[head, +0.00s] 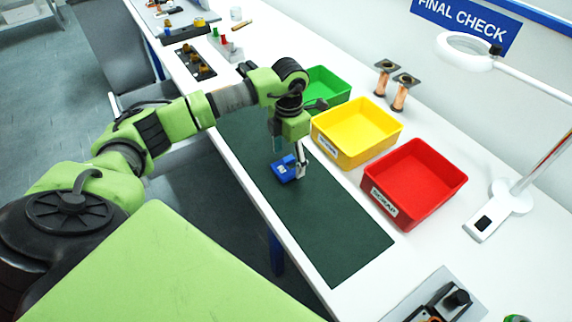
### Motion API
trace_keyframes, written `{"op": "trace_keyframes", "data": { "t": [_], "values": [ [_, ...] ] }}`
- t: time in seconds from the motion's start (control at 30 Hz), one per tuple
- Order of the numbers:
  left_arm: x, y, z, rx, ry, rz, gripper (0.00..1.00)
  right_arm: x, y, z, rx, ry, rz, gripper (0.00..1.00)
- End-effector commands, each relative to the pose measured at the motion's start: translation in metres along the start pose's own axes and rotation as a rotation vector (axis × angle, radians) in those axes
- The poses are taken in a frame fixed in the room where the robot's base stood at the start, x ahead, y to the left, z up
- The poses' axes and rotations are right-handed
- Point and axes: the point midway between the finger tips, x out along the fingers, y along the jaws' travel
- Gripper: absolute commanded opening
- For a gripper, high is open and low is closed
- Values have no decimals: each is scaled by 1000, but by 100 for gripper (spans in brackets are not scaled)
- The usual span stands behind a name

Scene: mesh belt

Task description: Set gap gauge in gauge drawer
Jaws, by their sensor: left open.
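My left gripper (294,168) points down over the dark green mat (325,225), in the middle of the head view. It is open. A small blue object (281,172) with a pale mark is on the mat right at the fingertips. It may be the gap gauge, but it is partly hidden by the gripper, and I cannot tell if the fingers touch it. I cannot make out a gauge drawer in this view. My right gripper is not in view.
Green (327,84), yellow (351,139) and red (422,182) bins stand right of the mat. A dark holder (195,63) sits at the far left. The mat's near part is clear.

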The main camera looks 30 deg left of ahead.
Motion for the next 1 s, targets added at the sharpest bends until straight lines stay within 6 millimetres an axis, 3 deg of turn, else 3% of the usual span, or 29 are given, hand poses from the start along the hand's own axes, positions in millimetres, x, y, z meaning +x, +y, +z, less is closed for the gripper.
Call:
{"op": "trace_keyframes", "data": {
  "t": [0.03, 0.2, 0.43, 0.6, 0.63, 0.7, 1.0],
  "values": [
    [4, -1, 0, 1, 4, -2, 68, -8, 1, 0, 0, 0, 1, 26],
    [21, 0, 0, 1, 0, 0, 68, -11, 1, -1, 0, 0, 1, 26],
    [23, 0, 0, 1, -1, 1, 68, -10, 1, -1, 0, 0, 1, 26],
    [23, 0, 0, 1, -1, 0, 24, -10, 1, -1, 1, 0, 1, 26],
    [23, 0, 0, 1, -1, 0, 19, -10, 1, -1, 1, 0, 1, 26],
    [22, 0, 1, 1, -2, 1, 15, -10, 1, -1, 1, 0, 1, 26],
    [20, 0, 1, 1, -4, 1, 15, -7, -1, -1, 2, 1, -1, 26]
  ]
}}
